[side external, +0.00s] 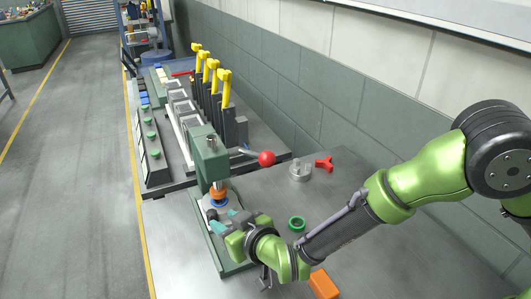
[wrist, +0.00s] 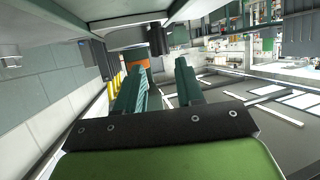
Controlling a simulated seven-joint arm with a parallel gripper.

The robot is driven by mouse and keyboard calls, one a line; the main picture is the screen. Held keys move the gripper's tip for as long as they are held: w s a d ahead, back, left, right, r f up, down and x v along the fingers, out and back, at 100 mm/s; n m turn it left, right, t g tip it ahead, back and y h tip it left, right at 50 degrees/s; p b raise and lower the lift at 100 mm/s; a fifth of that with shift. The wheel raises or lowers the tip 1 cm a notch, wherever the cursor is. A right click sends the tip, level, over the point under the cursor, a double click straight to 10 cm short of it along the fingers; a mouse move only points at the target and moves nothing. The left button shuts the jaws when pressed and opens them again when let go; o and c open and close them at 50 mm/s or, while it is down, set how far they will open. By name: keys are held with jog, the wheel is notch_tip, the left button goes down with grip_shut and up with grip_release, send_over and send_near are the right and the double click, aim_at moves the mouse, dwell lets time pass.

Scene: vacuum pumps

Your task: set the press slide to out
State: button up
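The green press (side external: 208,160) stands near the bench's left edge, with a red ball (side external: 266,158) on its lever. Below its head are an orange ring (side external: 218,192) and a small blue part (side external: 218,202) above a pale plate. The slide is not clear to make out; my gripper partly covers the press base (side external: 220,255). My gripper (side external: 222,224) is low at the front of the press, its teal fingers close to the plate. I cannot tell whether they touch it. In the wrist view, the fingers (wrist: 160,80) stand apart with nothing visible held between them.
A green ring (side external: 297,224), a metal part (side external: 300,172), a red three-armed knob (side external: 324,164) and an orange block (side external: 323,284) lie to the right. Yellow-handled levers (side external: 211,75) and a green-button box (side external: 151,150) stand behind. A wall bounds the right.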

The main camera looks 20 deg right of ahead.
aim_at(214, 215)
jog(key=x, duration=0.5)
jog(key=shift+f, duration=0.1)
grip_shut()
